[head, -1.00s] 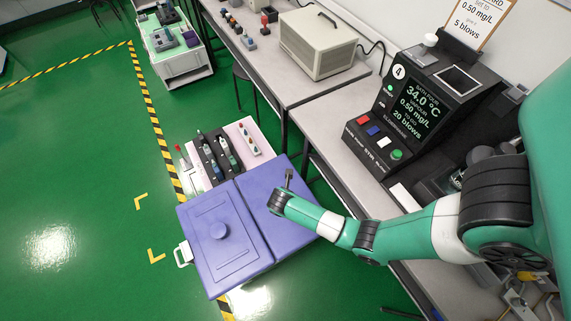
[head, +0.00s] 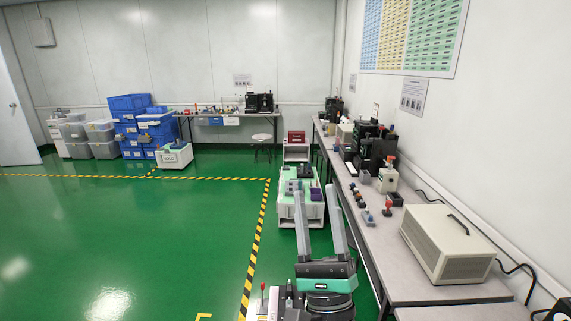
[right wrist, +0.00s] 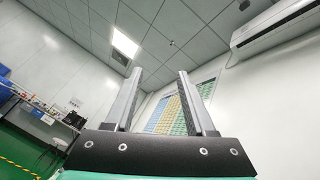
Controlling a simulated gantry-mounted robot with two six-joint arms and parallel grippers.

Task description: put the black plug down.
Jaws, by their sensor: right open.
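My right gripper (head: 316,188) is raised in the lower middle of the head view, with its two grey fingers pointing up and apart. It also shows in the right wrist view (right wrist: 159,72), where the gap between the fingers is empty and they point toward the ceiling and wall. I cannot pick out a black plug in either view. My left gripper is not in view.
A grey bench (head: 405,268) runs along the right wall, with a beige case (head: 447,245) and several small items on it. A white-and-green cart (head: 300,210) stands behind my gripper. Blue crates (head: 128,128) are stacked far left. The green floor (head: 120,230) at left is clear.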

